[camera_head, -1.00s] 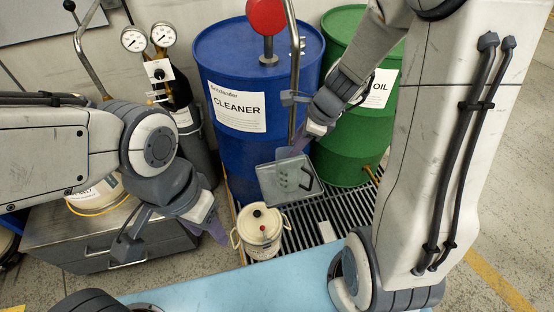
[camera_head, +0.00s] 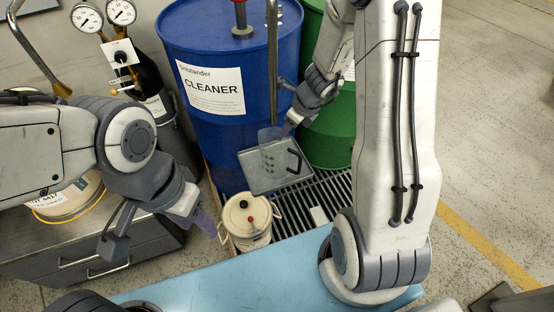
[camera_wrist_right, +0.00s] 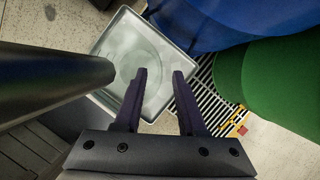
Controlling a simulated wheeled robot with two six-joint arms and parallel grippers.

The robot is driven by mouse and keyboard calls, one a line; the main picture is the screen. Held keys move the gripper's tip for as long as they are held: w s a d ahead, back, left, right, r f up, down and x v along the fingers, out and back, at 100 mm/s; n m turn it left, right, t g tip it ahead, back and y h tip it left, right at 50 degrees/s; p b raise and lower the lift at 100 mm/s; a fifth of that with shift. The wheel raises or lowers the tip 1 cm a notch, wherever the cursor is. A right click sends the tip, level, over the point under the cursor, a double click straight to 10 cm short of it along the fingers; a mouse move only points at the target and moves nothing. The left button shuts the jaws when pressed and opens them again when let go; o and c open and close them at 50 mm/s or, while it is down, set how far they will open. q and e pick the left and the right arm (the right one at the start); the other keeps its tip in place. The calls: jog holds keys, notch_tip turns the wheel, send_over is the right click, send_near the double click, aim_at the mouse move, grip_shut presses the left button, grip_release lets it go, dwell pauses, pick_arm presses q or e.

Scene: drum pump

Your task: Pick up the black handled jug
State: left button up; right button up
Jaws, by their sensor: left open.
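The jug (camera_head: 252,178) is a translucent grey, square-sided container with a black handle (camera_head: 295,160) on its right side and green marks on its wall. It stands over the grating in front of the blue drum. In the right wrist view, the jug (camera_wrist_right: 122,45) lies beyond my fingers, and its handle cannot be made out. My right gripper (camera_head: 270,136) is at the jug's upper rim in the head view. Its purple fingers (camera_wrist_right: 160,75) are apart, with nothing visibly held. Contact with the jug cannot be told. My left gripper (camera_head: 207,220) is open and empty, left of the cream pail.
A blue CLEANER drum (camera_head: 230,45) and a green drum (camera_head: 335,125) stand behind the jug. A metal pipe (camera_head: 272,70) comes down close to my right gripper. A cream pail (camera_head: 235,232) stands on the grating (camera_head: 325,180). Open floor (camera_head: 490,110) lies to the right.

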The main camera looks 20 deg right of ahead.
jog(key=shift+w+a+f, duration=0.1)
jog(key=shift+w+f, duration=0.05)
jog(key=shift+f, duration=0.35)
grip_shut()
jog(key=shift+r, duration=0.1)
dwell(1.0)
